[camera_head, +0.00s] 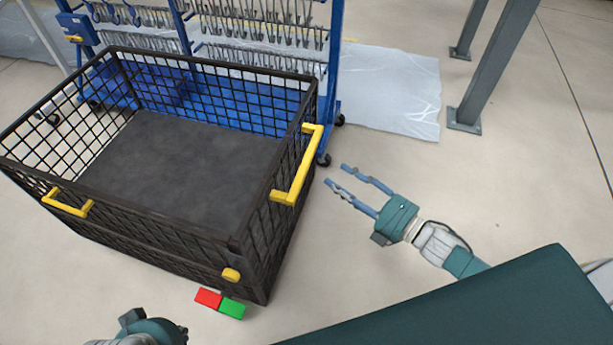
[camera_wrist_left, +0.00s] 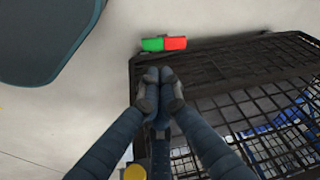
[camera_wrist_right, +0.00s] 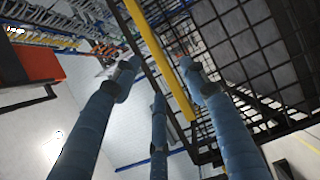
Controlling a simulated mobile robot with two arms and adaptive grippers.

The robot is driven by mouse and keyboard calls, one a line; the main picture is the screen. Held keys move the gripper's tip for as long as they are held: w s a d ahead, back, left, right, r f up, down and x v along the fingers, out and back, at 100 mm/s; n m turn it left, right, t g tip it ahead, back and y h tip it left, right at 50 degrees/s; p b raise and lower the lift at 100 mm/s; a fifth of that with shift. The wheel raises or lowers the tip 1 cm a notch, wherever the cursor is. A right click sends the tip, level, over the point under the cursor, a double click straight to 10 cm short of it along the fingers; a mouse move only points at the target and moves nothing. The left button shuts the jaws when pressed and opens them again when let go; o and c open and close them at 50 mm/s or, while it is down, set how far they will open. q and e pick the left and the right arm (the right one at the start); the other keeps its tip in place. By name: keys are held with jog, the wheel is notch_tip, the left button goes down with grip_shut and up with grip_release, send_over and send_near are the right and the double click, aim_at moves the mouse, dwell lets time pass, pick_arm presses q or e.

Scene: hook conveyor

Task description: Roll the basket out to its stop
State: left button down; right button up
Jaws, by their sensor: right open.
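The basket (camera_head: 150,236) is a large black mesh box with a dark floor, at the left of the head view. A yellow handle (camera_head: 301,172) is on its right side, another yellow handle (camera_head: 68,204) is on its front, and a yellow knob (camera_head: 231,275) is low near the front corner. My right gripper (camera_head: 337,176) is open and empty, just right of the right-side handle. In the right wrist view the yellow bar (camera_wrist_right: 168,62) shows beyond its spread fingers. My left gripper (camera_wrist_left: 160,82) is shut and empty near the basket; its fingers are hidden in the head view.
A red and green floor marker (camera_head: 220,303) lies by the basket's front corner. A blue rack (camera_head: 334,70) with hanging hooks stands behind the basket. Grey posts (camera_head: 487,70) stand at the upper right.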

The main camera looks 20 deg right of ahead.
aim_at(310, 163)
jog(key=shift+n, duration=0.3)
jog(key=x, duration=0.3)
jog(key=b+x, duration=0.1)
jog(key=x, duration=0.3)
jog(key=r+x, duration=0.1)
jog(key=x, duration=0.3)
jog(key=shift+s+a, duration=0.15)
jog(key=shift+a, duration=0.2)
jog(key=shift+f, duration=0.1)
grip_shut()
